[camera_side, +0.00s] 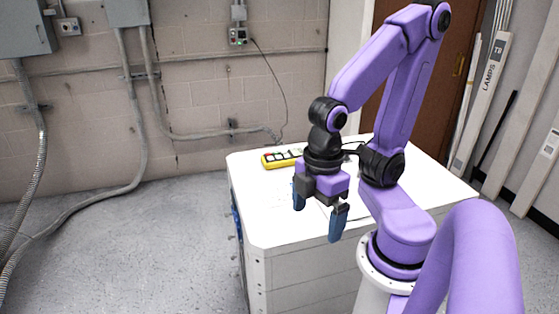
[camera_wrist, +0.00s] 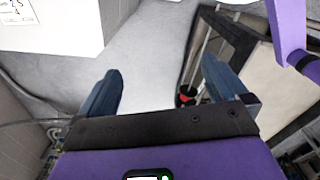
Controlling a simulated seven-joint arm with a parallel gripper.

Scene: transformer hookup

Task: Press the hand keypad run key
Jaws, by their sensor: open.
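The hand keypad (camera_side: 281,160) is a yellow unit with several dark, red and light keys. It lies on the white cabinet top near the far left edge in the side view. Its right end is partly hidden by my arm, and I cannot tell which key is the run key. My gripper (camera_side: 319,212) is open and empty, its two blue fingers spread. It hangs in front of and to the right of the keypad, apart from it. In the wrist view my gripper (camera_wrist: 162,75) shows both fingers with nothing between them, and the keypad is not seen.
The white cabinet (camera_side: 290,228) has a mostly clear top with faint drawn lines. A small wall box (camera_side: 238,36) with a cable hangs on the block wall behind. Long white lamp boxes (camera_side: 487,88) lean at the right. The floor at the left is free.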

